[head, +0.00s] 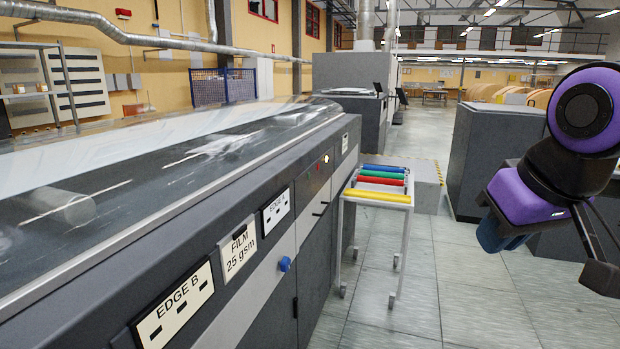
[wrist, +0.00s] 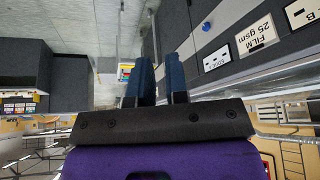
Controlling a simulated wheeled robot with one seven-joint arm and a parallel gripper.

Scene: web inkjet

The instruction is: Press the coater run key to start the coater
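The long dark grey coater (head: 310,196) fills the left of the head view. A round blue knob (head: 285,264) sits on its pale side band below the "FILM 25 gsm" label (head: 238,249); it also shows in the wrist view (wrist: 206,26). A small lit spot (head: 326,158) is farther along the side panel. I cannot tell which of these, if either, is the run key. My gripper (head: 500,240) is at the right of the head view, well away from the coater. In the wrist view its two blue fingers (wrist: 160,56) are apart with nothing between them.
A white wheeled cart (head: 378,203) with coloured rollers stands beside the coater's far end. A dark cabinet (head: 490,155) stands behind my arm. An "EDGE B" label (head: 175,312) is at the near end.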

